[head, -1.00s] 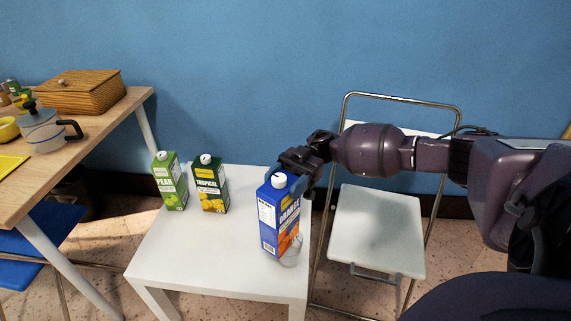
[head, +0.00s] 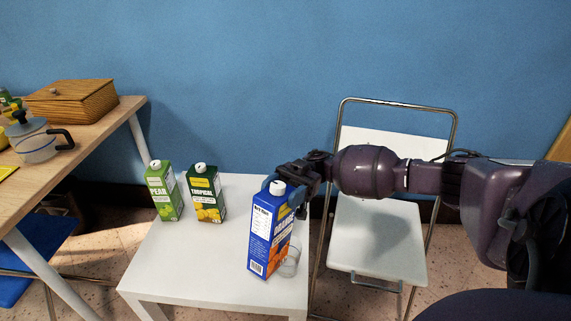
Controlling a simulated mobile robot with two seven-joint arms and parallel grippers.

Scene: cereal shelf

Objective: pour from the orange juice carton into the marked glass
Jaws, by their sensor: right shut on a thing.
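The orange juice carton (head: 265,238) is blue with an orange picture and a white cap. It is tilted a little over the right side of the white table (head: 190,265). My right gripper (head: 284,190) is shut on its upper part, from behind and the right. A clear glass (head: 290,262) stands on the table just right of the carton's lower part, partly hidden by it. I cannot make out a mark on the glass. I cannot tell whether the carton touches the table. My left gripper is not in view.
A green pear carton (head: 164,192) and a dark green tropical carton (head: 206,194) stand at the table's back left. A white folding chair (head: 377,235) stands to the right. A wooden table at the left holds a kettle (head: 38,140) and a wicker box (head: 72,101).

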